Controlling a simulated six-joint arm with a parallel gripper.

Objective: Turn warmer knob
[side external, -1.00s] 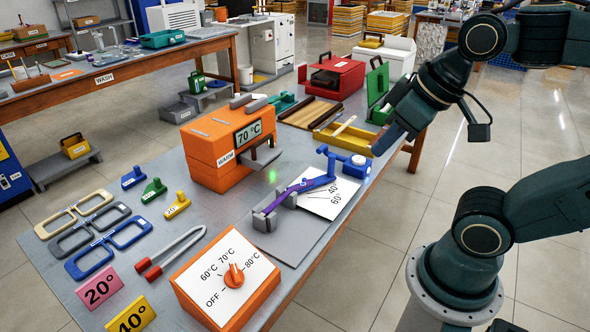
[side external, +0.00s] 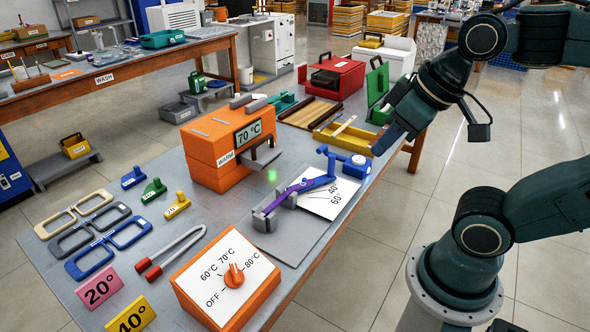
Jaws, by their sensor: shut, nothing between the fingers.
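The orange warmer knob (side external: 234,275) sits on a sloped control box (side external: 200,303) at the table's front edge. The box is marked OFF, 60°C, 70°C and 80°C, and the knob's pointer appears to be towards 70°C. The orange warmer (side external: 214,157) stands behind it with a display (side external: 248,132) reading 70 °C. My gripper (side external: 384,146) is shut and empty, above the table's far right edge near the yellow tray. It is well apart from the knob.
A clamp fixture holds a purple temple piece (side external: 290,194) beside an angle card (side external: 335,205). A green box (side external: 378,88) stands by my gripper.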

